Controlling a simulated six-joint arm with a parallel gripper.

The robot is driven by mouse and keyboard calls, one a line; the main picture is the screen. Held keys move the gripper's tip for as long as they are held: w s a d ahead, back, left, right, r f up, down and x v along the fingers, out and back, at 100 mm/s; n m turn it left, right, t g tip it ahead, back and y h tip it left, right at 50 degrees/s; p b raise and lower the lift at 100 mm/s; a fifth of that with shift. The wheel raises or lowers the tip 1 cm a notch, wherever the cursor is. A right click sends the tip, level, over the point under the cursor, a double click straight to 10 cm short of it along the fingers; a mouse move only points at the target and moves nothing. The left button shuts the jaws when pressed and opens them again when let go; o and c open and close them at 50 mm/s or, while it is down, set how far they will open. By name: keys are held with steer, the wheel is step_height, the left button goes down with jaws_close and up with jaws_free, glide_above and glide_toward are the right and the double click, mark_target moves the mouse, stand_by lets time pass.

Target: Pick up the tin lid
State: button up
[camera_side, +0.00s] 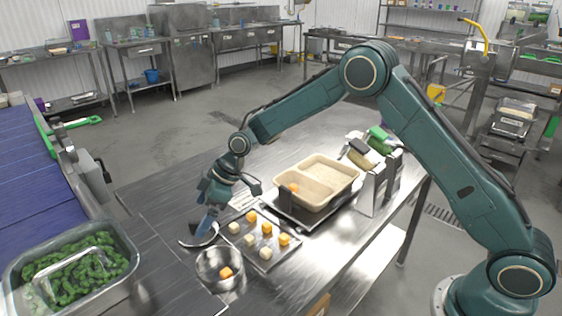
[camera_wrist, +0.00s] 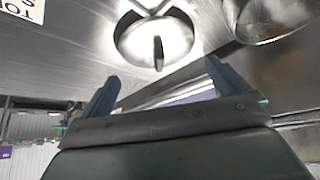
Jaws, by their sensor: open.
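The tin lid (camera_side: 187,242) is a shiny round metal piece lying on the steel table, left of the metal bowl. In the side view my gripper covers part of it. In the wrist view the lid (camera_wrist: 137,42) lies beyond my fingertips, with a small dark upright handle (camera_wrist: 158,53) near its middle. My gripper (camera_side: 207,228) points down close over the lid. In the wrist view my gripper (camera_wrist: 161,70) is open, its two blue fingers wide apart with nothing between them. The handle lines up with the gap. I cannot tell the exact height above it.
The metal bowl (camera_side: 213,282), with an orange cube inside, stands just right of the lid. A tray (camera_side: 272,212) of pale and orange cubes and a beige two-part container (camera_side: 312,203) are farther right. A pan of green vegetables (camera_side: 128,283) stands at the left.

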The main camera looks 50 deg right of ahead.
mark_target(196, 222)
steer(key=shift+x, duration=2.25)
steer(key=shift+r, duration=0.1)
steer(key=shift+c, duration=0.2)
steer(key=c, duration=0.6)
